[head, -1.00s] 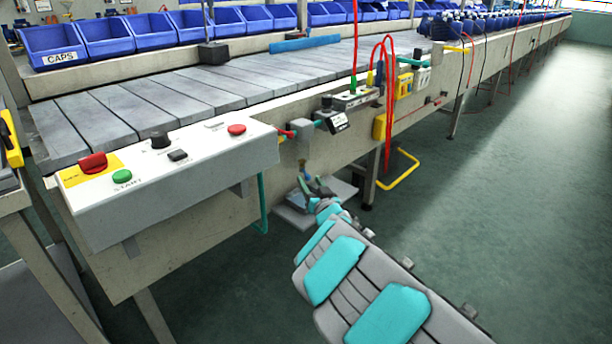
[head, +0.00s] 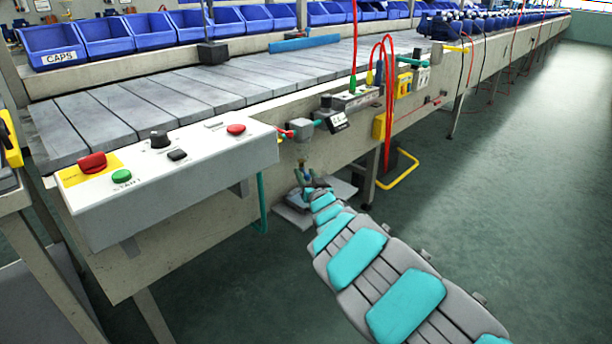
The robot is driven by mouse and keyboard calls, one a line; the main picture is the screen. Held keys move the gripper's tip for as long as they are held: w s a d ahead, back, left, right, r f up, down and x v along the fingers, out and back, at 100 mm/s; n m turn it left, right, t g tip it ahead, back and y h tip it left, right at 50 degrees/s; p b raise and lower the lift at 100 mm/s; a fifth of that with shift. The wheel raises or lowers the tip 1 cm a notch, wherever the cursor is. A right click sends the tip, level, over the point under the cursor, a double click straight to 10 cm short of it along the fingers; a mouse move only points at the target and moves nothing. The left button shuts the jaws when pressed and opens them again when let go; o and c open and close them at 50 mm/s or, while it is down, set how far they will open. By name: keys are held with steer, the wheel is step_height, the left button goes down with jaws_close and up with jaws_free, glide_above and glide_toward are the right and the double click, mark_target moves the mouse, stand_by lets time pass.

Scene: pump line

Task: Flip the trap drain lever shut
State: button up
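A grey trap body (head: 301,131) hangs on the conveyor's side, in line with teal pipe pieces. A red lever-like piece (head: 286,133) sticks out at its left. A small brass-coloured drain piece (head: 303,163) hangs below the trap. It is probably the drain with its lever, but it is too small to read the lever's angle. My gripper (head: 306,178) is just under this piece, fingertips up and close to it. Contact cannot be made out, nor whether the fingers are closed. My grey and teal arm reaches up from the lower right.
A control box (head: 170,185) with buttons and a knob juts out at left. A teal pipe (head: 262,203) runs down beside it. A grey floor plate (head: 290,217) lies below my gripper. Red hoses (head: 388,100) and a yellow floor bar (head: 398,172) are at right. Floor at right is open.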

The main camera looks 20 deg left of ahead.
jaws_close()
steer(key=shift+a+f+b, duration=0.1)
steer(key=shift+b, duration=0.5)
steer(key=h+b, duration=0.1)
steer(key=b, duration=0.1)
steer(key=m+t+h+b, duration=0.1)
steer(key=b, duration=0.2)
steer(key=m+t+h+b, duration=0.1)
steer(key=b, duration=0.2)
steer(key=shift+s+a+f, duration=0.1)
steer(key=shift+s+a, duration=0.15)
steer(key=shift+a, duration=0.15)
steer(key=shift+a+r+m+t+h+b, duration=0.15)
steer(key=shift+r+m+t+h+b, duration=0.15)
steer(key=shift+m+h+b, duration=0.45)
steer(key=shift+o, duration=1.1)
jaws_free()
steer(key=shift+s, duration=0.1)
